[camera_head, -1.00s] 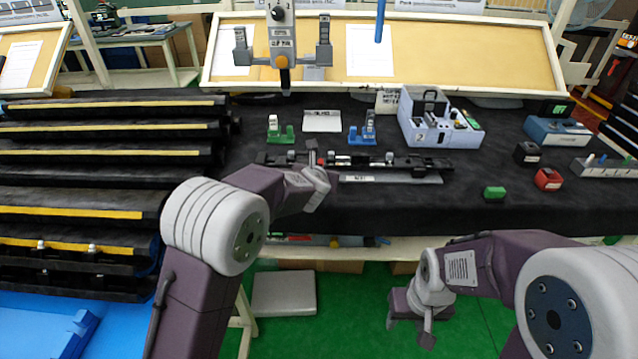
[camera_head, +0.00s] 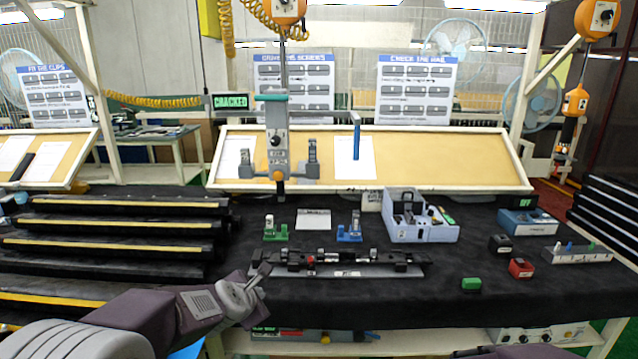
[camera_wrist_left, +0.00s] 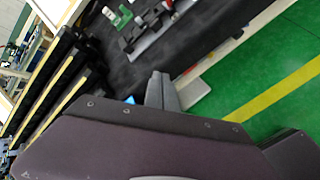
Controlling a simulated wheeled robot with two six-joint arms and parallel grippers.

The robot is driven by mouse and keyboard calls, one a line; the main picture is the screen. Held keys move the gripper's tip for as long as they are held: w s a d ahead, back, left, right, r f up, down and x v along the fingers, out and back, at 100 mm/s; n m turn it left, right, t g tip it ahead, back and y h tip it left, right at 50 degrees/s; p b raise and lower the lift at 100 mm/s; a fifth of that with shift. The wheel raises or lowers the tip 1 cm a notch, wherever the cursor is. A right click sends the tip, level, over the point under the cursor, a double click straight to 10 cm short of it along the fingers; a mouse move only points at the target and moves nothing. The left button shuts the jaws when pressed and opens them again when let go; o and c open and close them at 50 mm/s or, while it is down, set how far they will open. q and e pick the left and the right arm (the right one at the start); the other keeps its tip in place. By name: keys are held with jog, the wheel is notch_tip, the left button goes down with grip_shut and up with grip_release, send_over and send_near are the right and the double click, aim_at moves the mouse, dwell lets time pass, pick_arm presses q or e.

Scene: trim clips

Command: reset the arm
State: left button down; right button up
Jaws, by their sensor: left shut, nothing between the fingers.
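My left arm comes in at the lower left of the head view. Its gripper (camera_head: 258,283) is shut and empty, in front of the left end of the black rail fixture (camera_head: 340,264) on the table. In the left wrist view the gripper's fingers (camera_wrist_left: 160,90) show as a dark grey shape past my purple arm link, with nothing held. The fixture shows at the top of that view (camera_wrist_left: 150,25). My right gripper is not in view; only a sliver of my right arm may show at the bottom edge of the head view.
The black-covered table (camera_head: 400,300) holds a green clip stand (camera_head: 276,232), a blue clip stand (camera_head: 350,231), a light-blue toolbox (camera_head: 418,222), a red block (camera_head: 521,268) and a green block (camera_head: 471,284). Dark stacked rails (camera_head: 110,240) stand at left. A tool (camera_head: 278,145) hangs over the table.

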pick_arm(q)
jog(key=s+a+f+m+g, duration=0.1)
jog(key=s+f+m+g, duration=0.3)
jog(key=s+m, duration=0.8)
jog(key=s+a+f+m+g, duration=0.1)
jog(key=s+f+m+g, duration=0.4)
jog(key=s+f+m, duration=0.4)
jog(key=s+m, duration=0.3)
jog(key=s, duration=0.1)
jog(key=shift+a+f+m, duration=0.15)
jog(key=shift+a+m, duration=0.15)
jog(key=shift+a, duration=0.05)
